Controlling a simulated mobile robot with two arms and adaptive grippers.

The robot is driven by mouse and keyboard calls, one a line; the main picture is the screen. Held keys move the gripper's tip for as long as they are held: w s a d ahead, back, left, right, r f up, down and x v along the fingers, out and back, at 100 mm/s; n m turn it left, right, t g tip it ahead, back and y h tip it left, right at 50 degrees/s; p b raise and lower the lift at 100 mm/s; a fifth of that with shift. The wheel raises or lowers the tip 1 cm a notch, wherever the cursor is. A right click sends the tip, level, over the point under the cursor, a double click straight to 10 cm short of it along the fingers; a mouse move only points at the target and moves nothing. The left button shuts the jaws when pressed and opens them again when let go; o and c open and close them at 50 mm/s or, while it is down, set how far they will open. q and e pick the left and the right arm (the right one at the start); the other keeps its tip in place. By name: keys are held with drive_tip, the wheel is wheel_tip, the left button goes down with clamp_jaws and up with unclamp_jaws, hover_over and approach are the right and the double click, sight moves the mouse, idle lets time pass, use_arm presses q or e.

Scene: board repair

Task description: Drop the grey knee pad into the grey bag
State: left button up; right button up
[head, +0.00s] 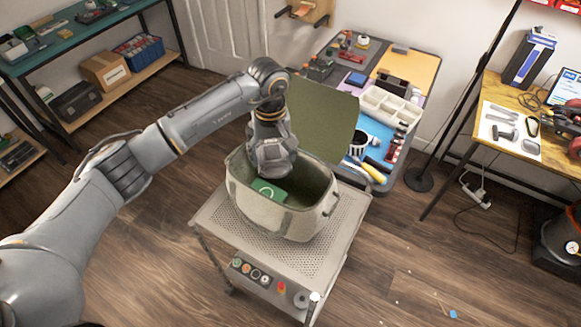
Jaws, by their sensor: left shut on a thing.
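The grey bag (290,222) stands upright on a perforated cart, its dark green lid (322,115) open and raised at the back. My left arm reaches in from the left, and my left gripper (271,168) points down into the bag's mouth. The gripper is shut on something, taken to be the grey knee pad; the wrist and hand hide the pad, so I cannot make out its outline. A green item with a white mark (268,191) shows inside the bag, just below the gripper. My right gripper is not in view.
The grey cart (215,218) carries the bag, with bare top around it. Behind it stands a workbench with a parts tray (388,106) and tools. A wooden desk (545,160) is at right, shelves (75,100) at left. The wooden floor in front is mostly clear.

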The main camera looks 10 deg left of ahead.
use_arm(q)
drive_tip(key=f, duration=0.2)
drive_tip(key=s+f+b, duration=0.1)
drive_tip(key=shift+f, duration=0.4)
drive_tip(key=shift+w+f, duration=0.15)
drive_tip(key=shift+f, duration=0.2)
drive_tip(key=shift+w+f, duration=0.1)
drive_tip(key=shift+f, duration=0.1)
drive_tip(key=shift+r, duration=0.1)
drive_tip(key=o, duration=1.2)
drive_tip(key=shift+o, duration=0.4)
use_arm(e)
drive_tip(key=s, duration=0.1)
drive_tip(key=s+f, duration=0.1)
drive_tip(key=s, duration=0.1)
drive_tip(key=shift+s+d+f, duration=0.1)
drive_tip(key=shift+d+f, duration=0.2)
